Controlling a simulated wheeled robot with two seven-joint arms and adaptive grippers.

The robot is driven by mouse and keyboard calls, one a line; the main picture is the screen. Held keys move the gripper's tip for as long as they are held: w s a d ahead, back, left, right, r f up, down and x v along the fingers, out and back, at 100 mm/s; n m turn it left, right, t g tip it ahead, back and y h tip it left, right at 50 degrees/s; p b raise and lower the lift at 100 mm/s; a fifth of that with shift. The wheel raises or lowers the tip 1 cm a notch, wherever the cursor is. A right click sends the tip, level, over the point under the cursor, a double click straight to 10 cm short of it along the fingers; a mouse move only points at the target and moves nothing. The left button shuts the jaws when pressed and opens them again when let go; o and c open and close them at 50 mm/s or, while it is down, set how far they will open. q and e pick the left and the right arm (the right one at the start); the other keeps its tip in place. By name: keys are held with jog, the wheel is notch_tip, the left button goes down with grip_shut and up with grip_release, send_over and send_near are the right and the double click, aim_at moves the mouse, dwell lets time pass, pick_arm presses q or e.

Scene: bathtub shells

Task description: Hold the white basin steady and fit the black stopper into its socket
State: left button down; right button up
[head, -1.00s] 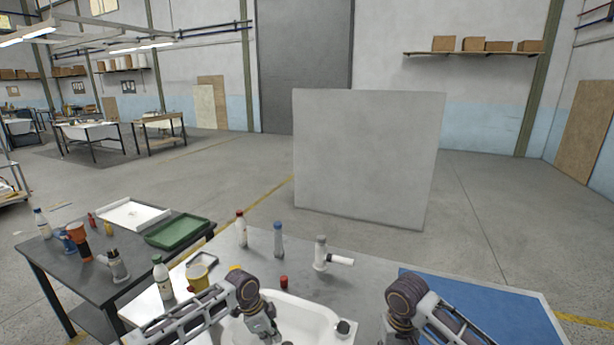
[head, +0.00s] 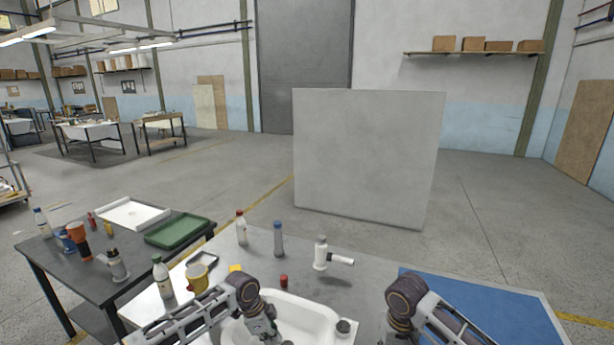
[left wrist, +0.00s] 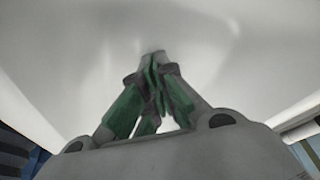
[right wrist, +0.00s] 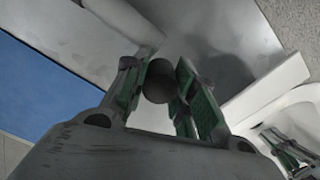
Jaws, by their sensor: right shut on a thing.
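The white basin (head: 312,311) sits on the grey table, its lower part cut off by the head view's bottom edge. Its rim shows in the right wrist view (right wrist: 268,92). My left gripper (left wrist: 156,58) points into the basin, fingertips together with nothing visible between them; whether they touch its surface is unclear. My right gripper (right wrist: 160,82) is shut on a dark round piece, which looks like the black stopper (right wrist: 158,84), beside the basin. My right fingertips are out of the head view. I cannot make out the socket.
A small red cap (head: 284,280), bottles (head: 278,240) and a white pipe fitting (head: 322,254) stand behind the basin. A yellow cup (head: 197,279) is at left. A blue mat (head: 455,300) lies clear at right.

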jog(key=shift+w+r, duration=0.1)
dwell(0.6)
jog(key=shift+w+r, duration=0.4)
jog(key=shift+r, duration=0.1)
jog(key=w+a+r+m, duration=0.1)
jog(key=w+a+r, duration=1.3)
jog(key=w, duration=0.2)
jog(key=w+d+f+m, duration=0.2)
jog(key=d+f, duration=0.1)
jog(key=f, duration=0.3)
jog(key=w+d+f+m, duration=0.2)
jog(key=d+f+m, duration=0.1)
jog(key=f, duration=0.4)
jog(key=shift+d+f, duration=0.25)
jog(key=shift+f, duration=0.1)
